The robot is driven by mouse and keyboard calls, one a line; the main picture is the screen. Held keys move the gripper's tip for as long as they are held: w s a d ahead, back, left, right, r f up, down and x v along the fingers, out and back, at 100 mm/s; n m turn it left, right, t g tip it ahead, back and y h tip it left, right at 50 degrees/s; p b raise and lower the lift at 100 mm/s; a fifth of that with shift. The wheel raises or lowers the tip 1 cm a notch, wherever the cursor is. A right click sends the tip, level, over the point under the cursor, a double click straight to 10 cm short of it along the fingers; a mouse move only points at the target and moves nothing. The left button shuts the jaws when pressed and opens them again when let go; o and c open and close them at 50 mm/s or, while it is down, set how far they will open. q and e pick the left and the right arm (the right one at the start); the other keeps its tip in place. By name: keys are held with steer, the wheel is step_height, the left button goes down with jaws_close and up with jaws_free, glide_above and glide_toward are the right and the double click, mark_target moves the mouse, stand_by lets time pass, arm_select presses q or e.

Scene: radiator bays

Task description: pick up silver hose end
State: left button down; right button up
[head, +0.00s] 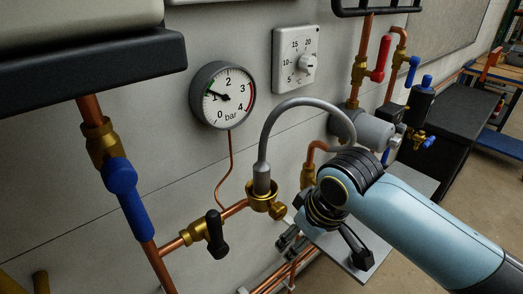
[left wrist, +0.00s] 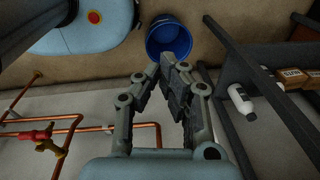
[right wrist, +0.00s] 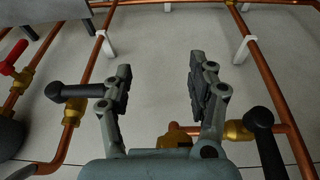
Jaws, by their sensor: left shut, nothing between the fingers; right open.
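The silver hose end (head: 262,181) stands upright in the brass fitting (head: 266,203) in the head view. A grey hose (head: 293,103) arches from it up and over to the right. My right gripper (head: 288,242) is below and to the right of the hose end, partly hidden by my own wrist. In the right wrist view it (right wrist: 160,85) is open, with nothing between its fingers. The hose end cannot be made out there. My left gripper (left wrist: 173,65) is shut and empty in the left wrist view, away from the hose; it is outside the head view.
A pressure gauge (head: 222,95) and a thermostat (head: 295,60) are on the wall. A blue valve handle (head: 123,190) and a black lever (head: 216,235) stand left of the fitting. A blue bucket (left wrist: 169,36) is on the floor beyond my left gripper.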

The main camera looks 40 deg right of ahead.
steer(key=n+p, duration=0.1)
steer(key=p, duration=0.2)
glide_toward(265, 164)
steer(key=s+f, duration=0.4)
steer(key=f, duration=0.4)
steer(key=w+d+r+y, duration=0.1)
steer(key=w+r, duration=0.4)
steer(key=r, duration=0.1)
steer(key=shift+n+t, duration=0.3)
steer(key=shift+n, duration=0.1)
steer(key=x, duration=0.5)
steer(key=shift+s+a+f, duration=0.1)
steer(key=shift+s+f, duration=0.05)
steer(key=shift+s, duration=0.05)
steer(key=p+x, duration=0.1)
steer(key=x, duration=0.3)
steer(key=shift+f+p, duration=0.2)
steer(key=shift+p, duration=0.1)
steer(key=shift+w+f, duration=0.15)
steer(key=shift+f, duration=0.1)
arm_select(q)
step_height(265, 164, up, 6)
steer(key=w, duration=0.1)
steer(key=shift+w+r, duration=0.2)
steer(key=shift+w, duration=0.05)
arm_select(e)
jaws_close()
